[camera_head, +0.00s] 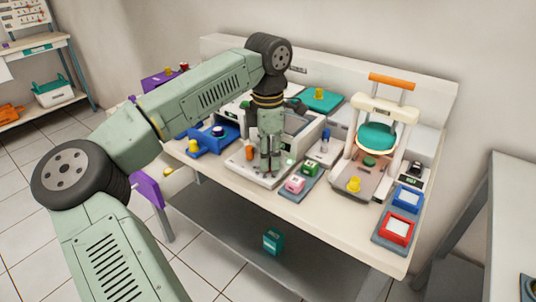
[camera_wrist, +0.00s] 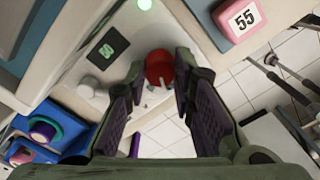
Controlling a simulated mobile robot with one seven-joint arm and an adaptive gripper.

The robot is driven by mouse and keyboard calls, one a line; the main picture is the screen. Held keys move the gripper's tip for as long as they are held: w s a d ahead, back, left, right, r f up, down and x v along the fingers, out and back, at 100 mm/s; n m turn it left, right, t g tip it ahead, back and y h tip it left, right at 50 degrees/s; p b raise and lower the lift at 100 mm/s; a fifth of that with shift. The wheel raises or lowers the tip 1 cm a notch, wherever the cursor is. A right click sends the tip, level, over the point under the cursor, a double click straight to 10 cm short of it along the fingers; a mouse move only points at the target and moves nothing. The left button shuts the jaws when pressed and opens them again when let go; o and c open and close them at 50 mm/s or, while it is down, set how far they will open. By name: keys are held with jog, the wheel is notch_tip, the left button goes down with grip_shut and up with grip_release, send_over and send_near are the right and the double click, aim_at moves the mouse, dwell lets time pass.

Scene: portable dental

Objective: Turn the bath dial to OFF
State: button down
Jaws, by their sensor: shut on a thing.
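The bath (camera_head: 300,137) is a pale box with an open basin, standing on the table. Its front panel has a dark display (camera_wrist: 108,50) with green digits that seem to read 50. A round red dial (camera_wrist: 160,66) with a pale mark at its near edge is on the panel, between my fingertips. My gripper (camera_head: 269,172) points down over the panel, and in the wrist view my gripper (camera_wrist: 160,75) is shut on the red dial. My fingers hide the dial in the head view. I cannot read any OFF mark.
A pale round knob (camera_wrist: 90,87) is left of the dial. A pink block (camera_head: 294,185) marked 55 stands close to the right. A blue fixture (camera_head: 212,139) is at the left. A frame with a teal pad (camera_head: 376,137) stands further right. Floor lies beyond the table's front edge.

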jog(key=m, duration=0.6)
jog(key=shift+m, duration=0.4)
dwell(0.3)
jog(key=c, duration=1.4)
grip_release()
jog(key=shift+o, duration=0.2)
notch_tip(320, 180, up, 12)
